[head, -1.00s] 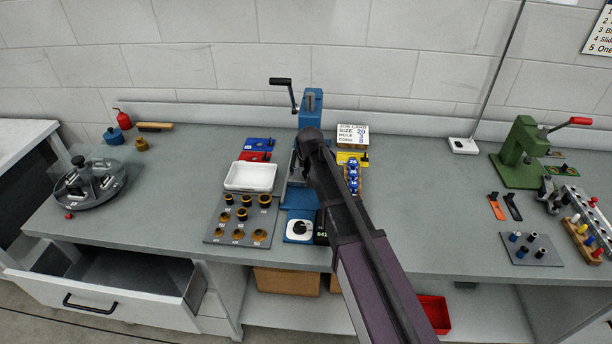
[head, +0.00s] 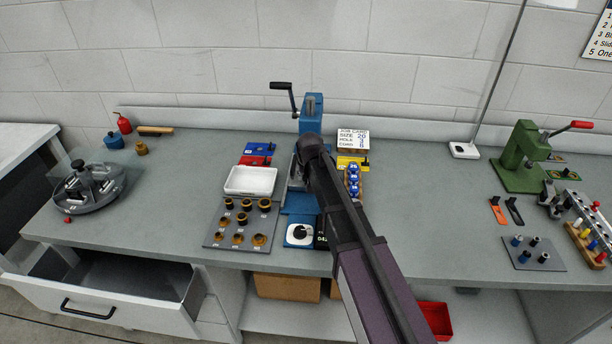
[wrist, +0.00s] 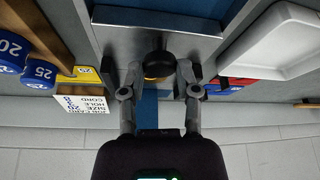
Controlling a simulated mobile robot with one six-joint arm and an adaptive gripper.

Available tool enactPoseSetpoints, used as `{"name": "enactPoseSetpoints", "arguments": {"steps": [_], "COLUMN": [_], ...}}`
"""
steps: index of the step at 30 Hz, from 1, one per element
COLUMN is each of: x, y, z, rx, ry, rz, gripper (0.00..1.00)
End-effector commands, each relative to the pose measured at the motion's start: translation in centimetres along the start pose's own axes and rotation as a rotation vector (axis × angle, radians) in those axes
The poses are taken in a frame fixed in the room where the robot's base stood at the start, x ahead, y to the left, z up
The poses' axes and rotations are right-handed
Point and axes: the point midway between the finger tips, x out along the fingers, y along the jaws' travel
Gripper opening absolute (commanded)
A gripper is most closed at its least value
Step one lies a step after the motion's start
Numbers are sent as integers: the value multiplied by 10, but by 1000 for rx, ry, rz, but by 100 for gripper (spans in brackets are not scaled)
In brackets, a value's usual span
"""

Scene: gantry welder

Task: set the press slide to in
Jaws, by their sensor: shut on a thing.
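The blue press (head: 310,112) with its black crank stands at the back middle of the bench. In the wrist view, its grey metal slide (wrist: 110,16) lies ahead of my gripper, with a round black knob (wrist: 158,63) at its near edge. My gripper (wrist: 159,68) has one finger on each side of this knob and is shut on it. A bit of yellow shows under the knob. In the head view my arm covers my gripper and most of the slide, so how far in the slide sits is hard to tell.
A white tray (head: 250,181) and a grey plate of ring-shaped dies (head: 240,226) stand left of the press. A job card (head: 352,138) and a rack of blue-topped pieces (head: 353,180) stand right. A drawer (head: 112,288) hangs open at front left.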

Motion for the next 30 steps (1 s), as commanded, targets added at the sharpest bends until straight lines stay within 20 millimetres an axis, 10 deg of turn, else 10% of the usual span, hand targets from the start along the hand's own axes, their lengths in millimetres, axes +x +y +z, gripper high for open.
{"name": "enactPoseSetpoints", "arguments": {"steps": [21,22,25,30], "x": [17,17,17,17], "y": [11,11,11,11], "z": [-42,-43,-42,-41], "rx": [1,1,1,1], "ry": [5,5,4,2], "rz": [1,1,1,1], "gripper": [0,44,74,76]}}
